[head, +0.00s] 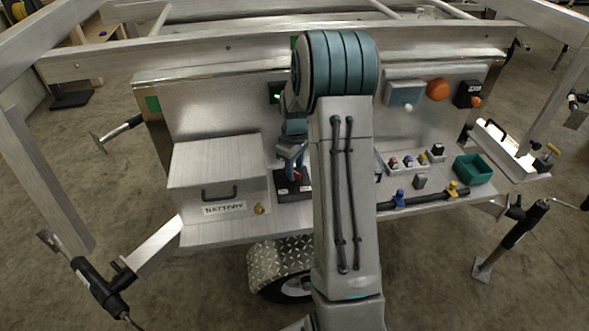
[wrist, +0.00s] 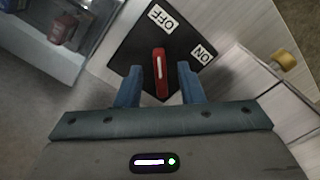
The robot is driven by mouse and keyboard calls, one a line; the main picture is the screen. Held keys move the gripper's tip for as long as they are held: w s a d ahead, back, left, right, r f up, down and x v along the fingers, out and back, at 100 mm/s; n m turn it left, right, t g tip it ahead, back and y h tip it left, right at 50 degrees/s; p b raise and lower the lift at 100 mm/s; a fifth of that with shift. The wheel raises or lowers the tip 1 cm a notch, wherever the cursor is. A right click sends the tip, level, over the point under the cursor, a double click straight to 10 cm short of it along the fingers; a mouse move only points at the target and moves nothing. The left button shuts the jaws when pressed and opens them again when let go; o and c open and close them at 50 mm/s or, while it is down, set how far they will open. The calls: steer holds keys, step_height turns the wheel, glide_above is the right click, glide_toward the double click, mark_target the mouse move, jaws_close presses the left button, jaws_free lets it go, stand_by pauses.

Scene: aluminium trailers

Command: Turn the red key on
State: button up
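The red key (wrist: 160,74) stands on a black switch plate (wrist: 133,48) with white OFF and ON labels. In the wrist view its white line points up and slightly left, towards the OFF label (wrist: 162,17); the ON label (wrist: 203,54) is to its right. My gripper (wrist: 160,84) is open, with one blue finger on each side of the key's near end and a visible gap to each. In the head view the red key (head: 296,174) shows small beneath my gripper (head: 292,160), partly hidden by it.
The battery box (head: 215,172) stands just left of the switch plate. Right of my arm are small connectors (head: 408,162), a green bin (head: 473,169) and a rail with blue and yellow valves (head: 425,198). A metal panel rises behind.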

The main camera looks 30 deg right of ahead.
steer(key=shift+f, duration=0.65)
jaws_close()
